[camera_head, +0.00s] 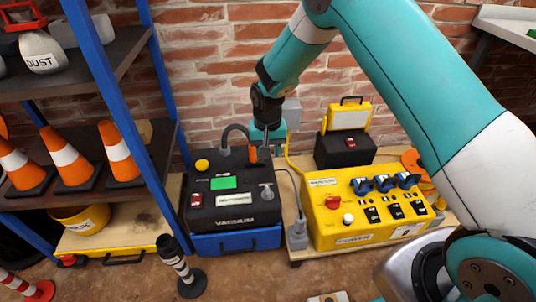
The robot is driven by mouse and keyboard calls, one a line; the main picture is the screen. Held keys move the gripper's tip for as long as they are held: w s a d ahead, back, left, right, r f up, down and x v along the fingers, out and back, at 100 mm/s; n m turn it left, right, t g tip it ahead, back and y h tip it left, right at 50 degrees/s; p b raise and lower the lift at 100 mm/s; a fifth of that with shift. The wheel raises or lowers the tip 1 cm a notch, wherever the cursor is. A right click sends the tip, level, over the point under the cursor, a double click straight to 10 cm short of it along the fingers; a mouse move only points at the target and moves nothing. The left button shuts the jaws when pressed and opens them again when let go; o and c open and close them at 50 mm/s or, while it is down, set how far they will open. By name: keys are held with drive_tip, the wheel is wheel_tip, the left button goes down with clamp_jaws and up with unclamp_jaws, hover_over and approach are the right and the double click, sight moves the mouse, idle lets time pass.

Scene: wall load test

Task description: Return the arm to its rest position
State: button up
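My arm, teal and white, comes in from the right of the head view and reaches across to the brick wall. My gripper (266,148) is at its far end and points down, above or just behind the back edge of the black and blue vacuum unit (232,215). An orange piece (253,155) shows right beside the fingertips. I cannot tell whether the gripper touches it. The fingers are small and dark, so their opening is unclear.
A yellow power box (345,238) with blue plugs stands right of the vacuum. A yellow-lidded black case (345,150) is behind it. A blue-framed shelf (125,95) with cones stands left. A black post (180,265) stands on the floor in front. A white shelf (505,28) is upper right.

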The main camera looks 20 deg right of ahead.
idle(0.4)
drive_tip(key=s+a+r+n+y, duration=0.2)
drive_tip(key=s+r+n, duration=0.1)
drive_tip(key=s+r, duration=0.7)
drive_tip(key=s+a+r+n+y, duration=0.1)
drive_tip(key=s+a+r+n, duration=0.15)
drive_tip(key=s+r, duration=0.8)
drive_tip(key=s+r+n+y, duration=0.1)
drive_tip(key=s+r+n, duration=0.15)
drive_tip(key=s, duration=0.35)
drive_tip(key=s+r+n, duration=0.2)
drive_tip(key=s+r, duration=0.2)
drive_tip(key=s, duration=0.1)
wheel_tip(320, 180, up, 28)
drive_tip(key=p, duration=2.9)
drive_tip(key=shift+w+r+m, duration=0.15)
drive_tip(key=shift+m, duration=0.15)
drive_tip(key=shift+d, duration=0.15)
